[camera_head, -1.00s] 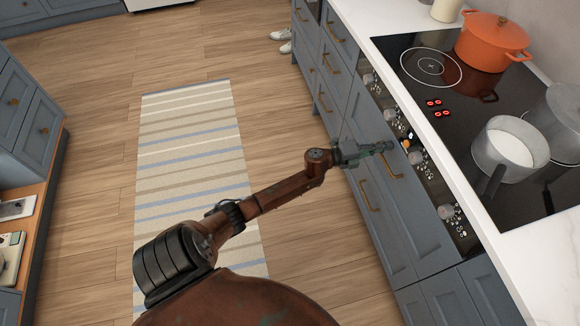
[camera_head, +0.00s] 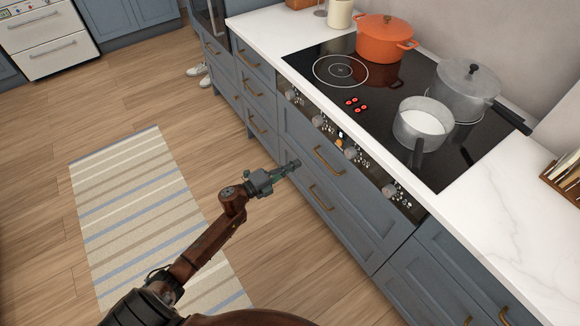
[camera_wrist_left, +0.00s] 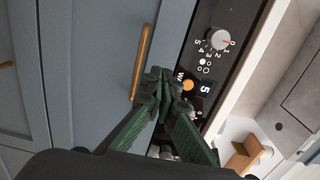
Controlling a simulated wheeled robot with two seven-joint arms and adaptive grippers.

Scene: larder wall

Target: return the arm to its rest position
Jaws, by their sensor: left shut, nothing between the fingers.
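My left gripper (camera_head: 292,166) is shut and empty. In the head view it is in front of the blue-grey cabinet fronts below the hob, at the end of my rust-brown arm. In the left wrist view its green fingers (camera_wrist_left: 165,95) meet at the tips. They appear in front of a drawer front with a brass handle (camera_wrist_left: 141,62) and the control panel with a knob (camera_wrist_left: 217,39). I cannot tell whether the tips touch anything. My right gripper is not in view.
The black hob (camera_head: 340,92) carries an orange pot (camera_head: 384,42), a saucepan of white liquid (camera_head: 421,124) and a lidded grey pot (camera_head: 468,90). Brass handles (camera_head: 322,198) stick out from the drawers. A striped rug (camera_head: 130,190) lies on the open wooden floor.

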